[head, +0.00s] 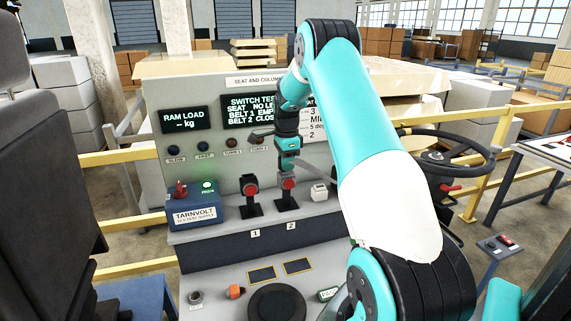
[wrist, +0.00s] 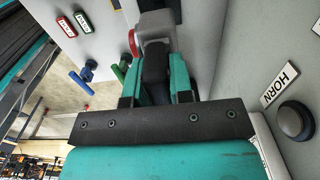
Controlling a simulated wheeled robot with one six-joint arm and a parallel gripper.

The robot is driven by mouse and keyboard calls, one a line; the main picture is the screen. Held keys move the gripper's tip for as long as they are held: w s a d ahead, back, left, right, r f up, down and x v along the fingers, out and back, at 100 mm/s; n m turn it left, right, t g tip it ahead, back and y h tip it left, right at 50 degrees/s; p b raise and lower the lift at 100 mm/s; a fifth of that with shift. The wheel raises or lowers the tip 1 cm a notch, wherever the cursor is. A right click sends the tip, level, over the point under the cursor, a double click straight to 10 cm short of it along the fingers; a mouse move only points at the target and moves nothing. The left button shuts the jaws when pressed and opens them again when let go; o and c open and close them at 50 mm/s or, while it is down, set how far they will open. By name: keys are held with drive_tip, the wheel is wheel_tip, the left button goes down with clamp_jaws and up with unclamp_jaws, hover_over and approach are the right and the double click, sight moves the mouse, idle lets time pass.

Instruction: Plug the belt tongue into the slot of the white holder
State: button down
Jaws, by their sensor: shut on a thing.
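My gripper (head: 290,166) points down over the red-topped black buckle stand (head: 288,198) at mark 2. In the wrist view its teal jaws (wrist: 157,88) are shut on a dark piece (wrist: 154,62), which I take for the belt tongue. The tongue's metal end is hidden. Just past the jaws is a grey block (wrist: 157,25) with a red disc on its side; I cannot tell if the dark piece touches or sits in it. The small white holder (head: 319,192) stands on the ledge right of mark 2, apart from my gripper; its slot is too small to make out.
A similar red-topped stand (head: 250,192) is at mark 1. A blue supply box (head: 193,209) with a green lamp sits left. The panel screen (head: 252,109) rises behind, partly hidden by my arm. A steering wheel (head: 445,158) is right. A horn button (wrist: 295,120) shows in the wrist view.

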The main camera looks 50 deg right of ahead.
drive_tip(key=shift+r, duration=0.15)
drive_tip(key=shift+r+p, duration=2.25)
drive_tip(key=shift+r, duration=0.65)
drive_tip(key=shift+a+f, duration=0.1)
